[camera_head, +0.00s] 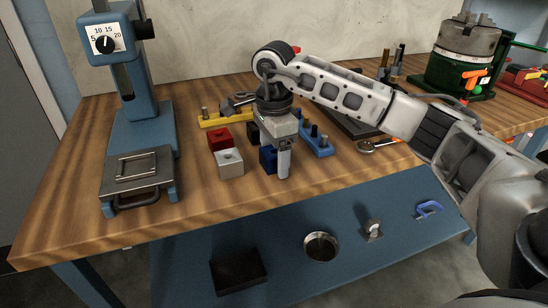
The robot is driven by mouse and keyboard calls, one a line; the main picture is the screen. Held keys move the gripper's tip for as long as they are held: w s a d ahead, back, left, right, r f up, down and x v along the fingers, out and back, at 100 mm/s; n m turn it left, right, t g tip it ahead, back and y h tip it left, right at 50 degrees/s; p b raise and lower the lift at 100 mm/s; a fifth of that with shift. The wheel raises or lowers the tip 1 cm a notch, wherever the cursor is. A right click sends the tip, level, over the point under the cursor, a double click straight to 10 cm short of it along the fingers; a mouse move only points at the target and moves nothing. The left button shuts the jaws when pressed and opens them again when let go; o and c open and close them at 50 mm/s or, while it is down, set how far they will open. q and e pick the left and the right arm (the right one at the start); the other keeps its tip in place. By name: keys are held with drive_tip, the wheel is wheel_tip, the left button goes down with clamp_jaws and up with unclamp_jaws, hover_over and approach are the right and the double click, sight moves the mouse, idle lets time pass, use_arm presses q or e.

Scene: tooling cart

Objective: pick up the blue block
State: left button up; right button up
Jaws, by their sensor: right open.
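The blue block (267,158) sits on the wooden bench top, partly hidden behind my right gripper. My right gripper (283,165) points down at the block, with one finger in front of its right side. It is open; whether a finger touches the block cannot be told. The gripper hides the far finger and part of the block. My left gripper is not in view.
A white block (230,163) and a red block (219,139) stand just left of the blue one. A dark block is partly hidden behind my gripper. A blue holder (318,146) stands close on the right. A blue press (140,125) stands at left.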

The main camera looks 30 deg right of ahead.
drive_tip(key=shift+c, duration=0.3)
drive_tip(key=c, duration=1.1)
drive_tip(key=shift+r, duration=0.1)
drive_tip(key=shift+c, duration=0.2)
